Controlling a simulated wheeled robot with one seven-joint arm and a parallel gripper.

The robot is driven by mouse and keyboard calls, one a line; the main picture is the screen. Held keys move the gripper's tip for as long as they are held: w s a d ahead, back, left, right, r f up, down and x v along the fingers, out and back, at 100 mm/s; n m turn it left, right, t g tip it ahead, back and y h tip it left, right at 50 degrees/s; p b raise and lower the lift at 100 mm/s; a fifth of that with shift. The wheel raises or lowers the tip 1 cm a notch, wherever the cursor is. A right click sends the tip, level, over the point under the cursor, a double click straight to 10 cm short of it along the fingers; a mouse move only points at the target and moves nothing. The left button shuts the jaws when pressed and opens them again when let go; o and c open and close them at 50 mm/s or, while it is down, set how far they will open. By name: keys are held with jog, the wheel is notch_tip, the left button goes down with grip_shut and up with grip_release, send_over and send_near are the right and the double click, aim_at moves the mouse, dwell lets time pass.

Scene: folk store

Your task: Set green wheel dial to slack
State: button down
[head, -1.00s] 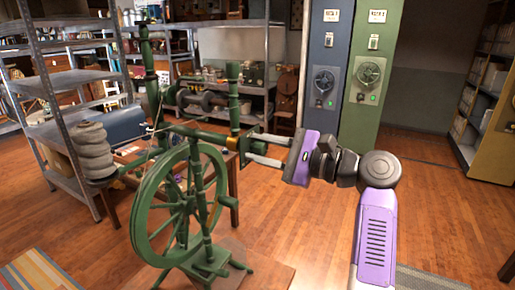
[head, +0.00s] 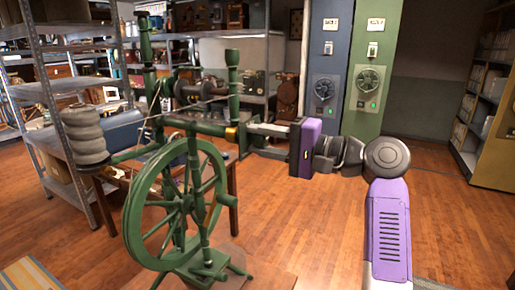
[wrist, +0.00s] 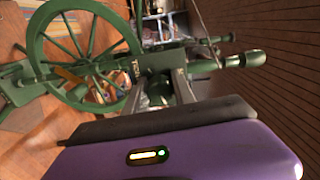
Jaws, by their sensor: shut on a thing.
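The green spinning wheel (head: 178,205) stands upright on the floor, with a large spoked wheel below a horizontal green bar. A brass collar (head: 231,135) sits at the bar's right end, where the dial is. My gripper (head: 243,140) reaches in from the right and is shut on the dial at this end. In the wrist view my gripper (wrist: 158,92) has its fingers on either side of the green dial (wrist: 158,90), mostly hidden between them. Light lettering (wrist: 135,73) shows on the green part beside it, too small to read surely. The dial's setting cannot be told.
A blue cabinet (head: 327,60) and a green cabinet (head: 372,60) stand behind. A metal shelf (head: 55,88) and a stack of grey rounded forms (head: 85,135) are at the left. The wooden floor (head: 310,220) at the right is clear.

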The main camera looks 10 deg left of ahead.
jog(key=n+b, duration=0.1)
jog(key=n, duration=0.1)
jog(key=n+b, duration=0.4)
jog(key=n, duration=0.1)
jog(key=shift+f, duration=0.4)
jog(key=n+b, duration=0.3)
jog(key=n, duration=0.1)
jog(key=shift+n, duration=0.3)
jog(key=shift+n+b, duration=1.1)
jog(key=shift+n, duration=0.4)
jog(key=shift+r, duration=0.1)
jog(key=c, duration=1)
grip_release()
jog(key=shift+d+r, duration=0.1)
jog(key=shift+c, duration=0.2)
